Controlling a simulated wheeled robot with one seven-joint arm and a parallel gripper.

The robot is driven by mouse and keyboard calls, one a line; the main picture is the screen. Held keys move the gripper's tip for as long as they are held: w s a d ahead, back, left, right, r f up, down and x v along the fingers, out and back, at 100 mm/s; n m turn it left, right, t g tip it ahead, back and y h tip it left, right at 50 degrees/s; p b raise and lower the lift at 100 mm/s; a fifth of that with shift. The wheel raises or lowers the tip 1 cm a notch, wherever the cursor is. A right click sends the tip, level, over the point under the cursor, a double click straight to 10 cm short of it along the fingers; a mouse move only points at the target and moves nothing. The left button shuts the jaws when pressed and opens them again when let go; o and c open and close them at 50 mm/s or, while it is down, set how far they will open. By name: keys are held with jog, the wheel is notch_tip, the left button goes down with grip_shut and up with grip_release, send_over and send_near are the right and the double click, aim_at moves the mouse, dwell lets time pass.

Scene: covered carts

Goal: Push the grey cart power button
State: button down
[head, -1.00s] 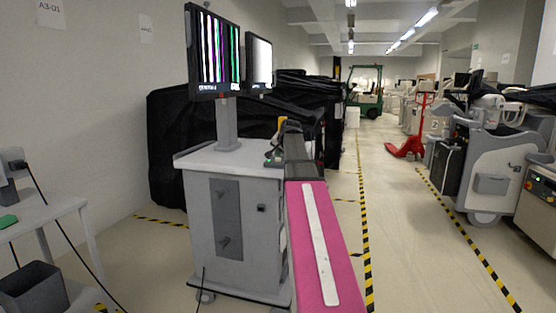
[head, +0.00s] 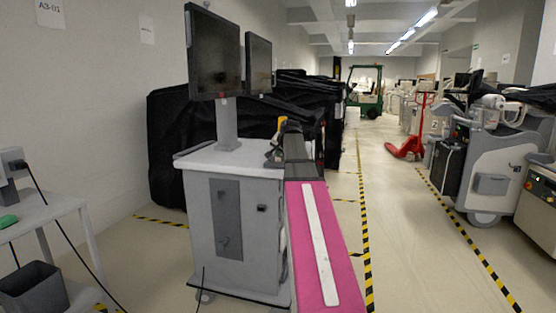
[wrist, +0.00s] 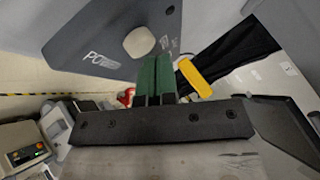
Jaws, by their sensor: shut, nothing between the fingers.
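The grey cart (head: 260,220) stands in front of me in the head view, with two dark monitors (head: 214,55) on its post. In the wrist view, a grey panel (wrist: 60,30) carries a "POWER" label (wrist: 101,60) and a pale rounded button (wrist: 139,42). My gripper (wrist: 156,60) shows there with its green fingers together and empty. Their tips appear right beside the button's lower right edge; I cannot tell whether they touch it. In the head view my gripper (head: 272,156) is small and dark at the cart's top right edge.
My pink arm link runs along the cart's right side. A yellow piece (wrist: 195,78) is right of the fingers. Black-covered carts (head: 170,150) stand behind. A white table (head: 50,210) is at left. The aisle (head: 400,230) at right is clear.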

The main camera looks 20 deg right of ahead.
jog(key=shift+r, duration=3.05)
